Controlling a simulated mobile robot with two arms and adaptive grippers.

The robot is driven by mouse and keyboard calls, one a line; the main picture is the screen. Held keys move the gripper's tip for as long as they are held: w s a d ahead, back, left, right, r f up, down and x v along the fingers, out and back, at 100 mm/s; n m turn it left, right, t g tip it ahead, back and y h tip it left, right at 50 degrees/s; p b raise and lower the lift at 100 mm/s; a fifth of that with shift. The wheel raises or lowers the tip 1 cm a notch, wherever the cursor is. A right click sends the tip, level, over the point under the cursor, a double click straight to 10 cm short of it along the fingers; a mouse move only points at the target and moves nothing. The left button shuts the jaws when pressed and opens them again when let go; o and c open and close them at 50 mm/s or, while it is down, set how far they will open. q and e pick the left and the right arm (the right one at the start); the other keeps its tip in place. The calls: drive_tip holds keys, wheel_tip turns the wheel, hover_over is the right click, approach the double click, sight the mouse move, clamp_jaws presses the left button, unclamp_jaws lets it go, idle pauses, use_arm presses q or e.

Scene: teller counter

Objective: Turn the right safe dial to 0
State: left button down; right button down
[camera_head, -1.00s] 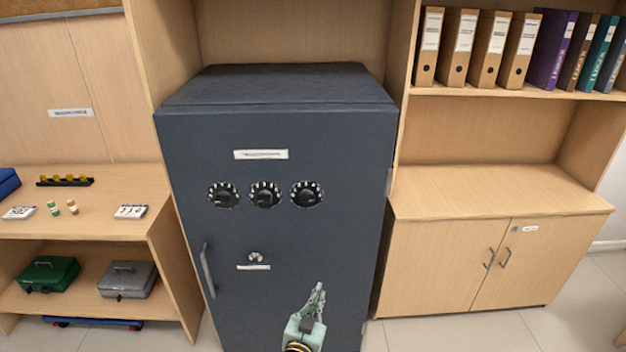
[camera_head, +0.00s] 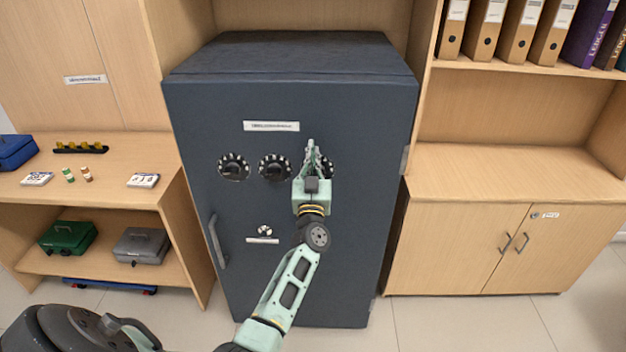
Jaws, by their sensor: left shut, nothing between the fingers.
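The dark blue-grey safe (camera_head: 343,250) stands in the middle of the view, its door shut. Three black dials with white marks sit in a row on the door: the left dial (camera_head: 233,167), the middle dial (camera_head: 274,167) and the right dial (camera_head: 329,167). My left gripper (camera_head: 311,146) is shut and empty, its fingers pointing up in front of the right dial and hiding most of it. I cannot tell whether it touches the dial, and the dial's number is not readable. My right gripper is not in view.
A door handle (camera_head: 217,241) and a small keyhole knob (camera_head: 265,230) are lower on the safe. A shelf (camera_head: 110,200) with number cards and cash boxes stands left. A wooden cabinet (camera_head: 460,245) with binders above stands right.

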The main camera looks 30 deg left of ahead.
use_arm(q)
drive_tip(key=shift+s+d+f+b, duration=0.1)
drive_tip(key=shift+s+f+b, duration=0.05)
drive_tip(key=shift+f+b, duration=1.7)
drive_tip(key=shift+s+a+f+n+g+y+p, duration=0.2)
drive_tip(key=shift+n+y, duration=0.1)
drive_tip(key=shift+n, duration=0.5)
drive_tip(key=shift+s+a+f+n+g+y+p, duration=0.1)
drive_tip(key=shift+f+n+g+y+p, duration=0.15)
drive_tip(key=shift+n, duration=0.55)
